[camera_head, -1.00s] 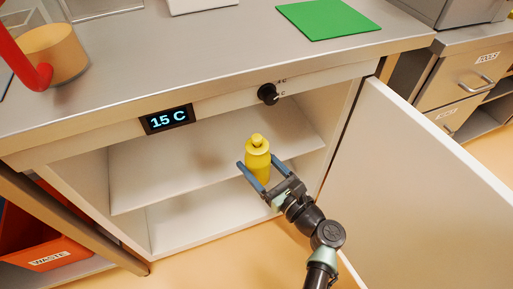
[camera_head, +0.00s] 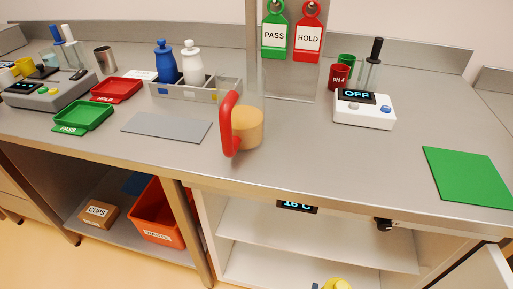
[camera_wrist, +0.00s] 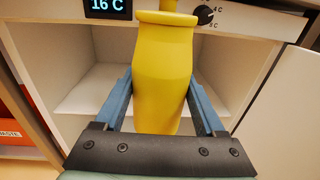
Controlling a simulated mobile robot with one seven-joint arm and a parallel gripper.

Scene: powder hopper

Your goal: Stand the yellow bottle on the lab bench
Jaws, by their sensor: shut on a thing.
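The yellow bottle (camera_wrist: 163,70) stands roughly upright between the two blue fingers of my gripper (camera_wrist: 160,100) in the wrist view. The gripper is shut on it. The bottle is in front of the open cabinet under the bench; its upper end runs out of the picture. In the head view only the bottle's top (camera_head: 338,284) shows at the bottom edge, with a bit of one finger beside it. The lab bench (camera_head: 300,160) is a grey metal top above the cabinet, higher than the bottle.
A tray with a blue bottle (camera_head: 166,62) and a white bottle (camera_head: 192,64), a device reading OFF (camera_head: 365,110) and a green mat (camera_head: 468,178) are on top. The cabinet door (camera_wrist: 285,100) is open at right.

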